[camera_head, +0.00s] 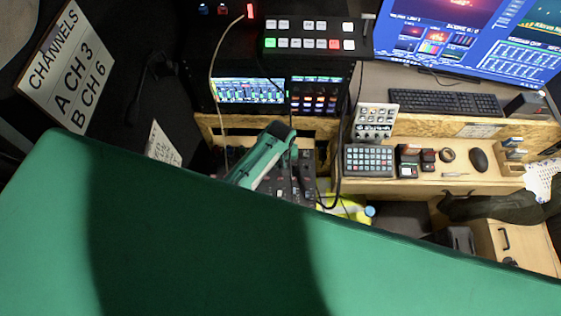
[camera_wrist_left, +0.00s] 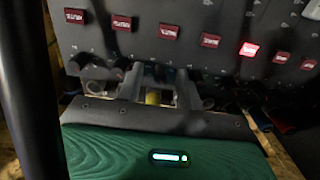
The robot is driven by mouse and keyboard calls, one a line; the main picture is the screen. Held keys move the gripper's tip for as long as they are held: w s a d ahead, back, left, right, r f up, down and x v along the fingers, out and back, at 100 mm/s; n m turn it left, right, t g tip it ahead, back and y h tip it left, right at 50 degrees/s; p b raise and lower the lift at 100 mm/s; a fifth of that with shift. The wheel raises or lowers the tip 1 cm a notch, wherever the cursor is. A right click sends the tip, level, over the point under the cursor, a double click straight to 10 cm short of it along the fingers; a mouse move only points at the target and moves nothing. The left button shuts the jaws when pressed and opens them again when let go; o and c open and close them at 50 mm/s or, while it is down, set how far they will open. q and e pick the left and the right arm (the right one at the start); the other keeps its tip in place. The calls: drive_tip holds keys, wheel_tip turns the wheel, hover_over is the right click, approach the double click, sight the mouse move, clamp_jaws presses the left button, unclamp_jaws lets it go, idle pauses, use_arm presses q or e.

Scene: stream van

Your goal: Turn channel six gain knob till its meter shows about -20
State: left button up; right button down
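My left gripper (camera_head: 296,172) reaches down over a dark mixing console (camera_head: 310,188) in the head view, left of the desk. In the left wrist view its two pale fingers (camera_wrist_left: 161,90) stand a little apart against a dark panel (camera_wrist_left: 190,55). Something small and yellowish shows low between them. Whether they grip a knob I cannot tell. Channel six's gain knob cannot be singled out. A screen with meter bars (camera_head: 250,91) stands behind the console, its readings too small to read. A sign (camera_head: 68,68) reads CHANNELS, A CH 3, B CH 6.
My green arm link fills the lower head view and hides part of the console. A switcher panel (camera_head: 312,36) stands above the screens. The wrist view shows red labelled buttons, one lit (camera_wrist_left: 249,49).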

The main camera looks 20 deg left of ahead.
use_arm(q)
clamp_jaws()
drive_tip(key=shift+m, duration=0.4)
drive_tip(key=m, duration=0.4)
drive_tip(key=shift+m, duration=1.9)
unclamp_jaws()
drive_tip(key=shift+r, duration=0.15)
